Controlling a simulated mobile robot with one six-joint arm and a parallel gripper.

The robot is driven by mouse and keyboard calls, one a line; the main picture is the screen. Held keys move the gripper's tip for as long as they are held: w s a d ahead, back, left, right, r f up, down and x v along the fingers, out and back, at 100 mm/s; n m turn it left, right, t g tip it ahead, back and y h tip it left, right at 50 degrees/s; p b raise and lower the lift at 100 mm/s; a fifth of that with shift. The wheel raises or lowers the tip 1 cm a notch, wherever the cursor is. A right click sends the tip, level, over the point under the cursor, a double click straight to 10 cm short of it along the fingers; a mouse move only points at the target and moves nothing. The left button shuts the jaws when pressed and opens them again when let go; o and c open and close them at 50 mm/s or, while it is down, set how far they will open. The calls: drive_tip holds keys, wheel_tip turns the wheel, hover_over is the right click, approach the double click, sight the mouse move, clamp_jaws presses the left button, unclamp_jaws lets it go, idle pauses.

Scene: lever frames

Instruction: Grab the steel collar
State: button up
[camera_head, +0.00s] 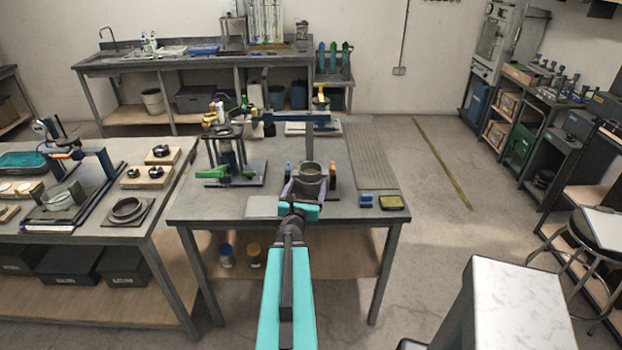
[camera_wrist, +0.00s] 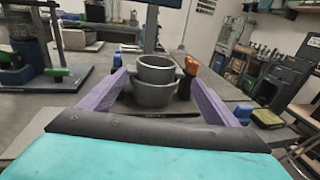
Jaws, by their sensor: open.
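The steel collar (camera_wrist: 155,71) appears as a grey round ring on top of a wider grey round piece (camera_wrist: 153,95) in the wrist view. In the head view the collar (camera_head: 312,168) is near the middle of the centre workbench. My gripper (camera_wrist: 157,82) is open, with one purple finger on each side of the grey pieces. In the head view my gripper (camera_head: 308,189) is just on the near side of them. I see no grip on the collar. Whether the fingertips touch anything is hard to tell.
The centre workbench (camera_head: 215,210) carries a dark stand with a green clamp (camera_head: 212,173) at left. A blue post (camera_head: 309,145) stands behind the collar. An orange-topped piece (camera_wrist: 191,66) is close at right. A blue block (camera_head: 366,199) and a yellow-green tray (camera_head: 391,202) lie farther right.

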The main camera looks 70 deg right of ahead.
sight(309, 178)
drive_tip(key=shift+w+d+f+b, duration=0.15)
drive_tip(key=shift+d+b, duration=0.6)
drive_tip(key=shift+b, duration=1.4)
drive_tip(key=d+b, duration=0.1)
drive_tip(key=b, duration=0.2)
drive_tip(key=d+b, duration=0.1)
drive_tip(key=b, duration=0.2)
drive_tip(key=shift+w+d, duration=0.3)
drive_tip(key=shift+d, duration=0.1)
drive_tip(key=shift+w+d, duration=0.15)
drive_tip(key=shift+d, duration=0.5)
drive_tip(key=shift+w+d, duration=0.15)
drive_tip(key=shift+d, duration=0.7)
drive_tip(key=shift+p, duration=0.3)
drive_tip(key=shift+w+d+f+p, duration=0.1)
drive_tip(key=shift+w+d+p, duration=0.15)
drive_tip(key=shift+d, duration=0.6)
drive_tip(key=shift+w+d+p, duration=0.1)
drive_tip(key=shift+d+p, duration=0.25)
drive_tip(key=shift+d, duration=0.45)
drive_tip(key=shift+w+d+f+p, duration=0.1)
drive_tip(key=shift+w+d+p, duration=0.15)
drive_tip(key=shift+d, duration=0.6)
drive_tip(key=c, duration=1.1)
drive_tip(key=shift+s+r, duration=0.1)
drive_tip(key=shift+r, duration=0.05)
drive_tip(key=shift+c, duration=0.7)
